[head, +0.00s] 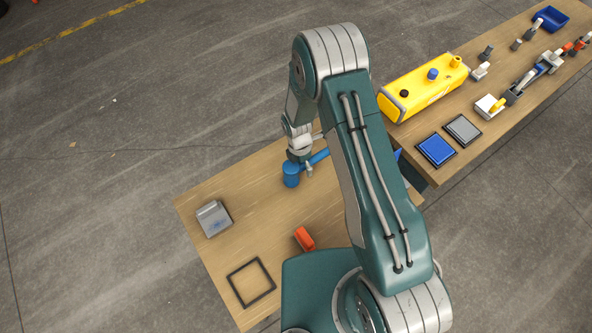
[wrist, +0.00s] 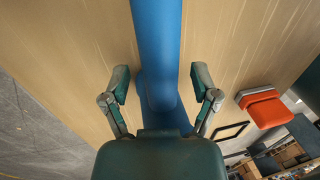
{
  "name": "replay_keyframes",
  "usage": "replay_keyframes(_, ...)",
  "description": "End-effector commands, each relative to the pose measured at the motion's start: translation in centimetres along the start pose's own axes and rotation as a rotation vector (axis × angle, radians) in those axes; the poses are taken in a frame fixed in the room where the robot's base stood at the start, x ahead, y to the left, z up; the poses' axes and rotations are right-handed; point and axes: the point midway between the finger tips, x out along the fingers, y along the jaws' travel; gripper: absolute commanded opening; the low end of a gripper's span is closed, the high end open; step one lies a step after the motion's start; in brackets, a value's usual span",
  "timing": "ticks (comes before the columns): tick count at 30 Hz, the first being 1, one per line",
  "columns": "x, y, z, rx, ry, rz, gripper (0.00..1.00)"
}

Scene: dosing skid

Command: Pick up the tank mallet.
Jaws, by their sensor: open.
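The tank mallet (head: 291,175) is blue and lies on the near wooden table in the head view, its thick head to the left and its handle running up and right. In the wrist view the blue mallet (wrist: 157,40) runs down from the top edge between my fingers. My gripper (wrist: 160,82) is open, with one finger on each side of the blue shape and a visible gap at both sides. In the head view my gripper (head: 306,166) is right over the mallet and hides part of it. I cannot tell the height between them.
The near table also holds a grey box (head: 214,219), a black square frame (head: 251,283) and an orange block (head: 304,239). The orange block also shows in the wrist view (wrist: 264,108). The farther bench has a yellow tank (head: 425,88), a blue pad (head: 436,150) and several fittings.

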Motion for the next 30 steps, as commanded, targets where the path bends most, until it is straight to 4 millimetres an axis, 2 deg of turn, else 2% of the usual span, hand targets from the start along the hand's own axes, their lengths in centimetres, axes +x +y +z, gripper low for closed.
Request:
replay_keyframes(2, 0.0, 0.0, 0.0, 0.000, 0.000, 0.000, 0.78)
replay_keyframes(3, 0.0, 0.0, 0.0, 0.000, 0.000, 0.000, 0.69)
replay_keyframes(5, 0.0, 0.0, 0.0, 0.000, 0.000, 0.000, 0.42)
replay_keyframes(6, 0.0, 0.0, 0.0, 0.000, 0.000, 0.000, 0.24)
replay_keyframes(8, -0.1, 0.0, 0.0, 0.000, 0.000, 0.000, 0.00)
replay_keyframes(21, -0.3, 0.1, 0.0, 0.001, -0.001, 0.001, 0.00)
replay_keyframes(23, -0.8, 0.0, 0.0, 0.001, -0.001, 0.002, 0.00)
replay_keyframes(27, -3.2, -0.5, 0.0, 0.001, -0.002, 0.005, 0.00)
replay_keyframes(30, -4.7, -2.3, -0.7, 0.000, -0.001, 0.002, 0.00)
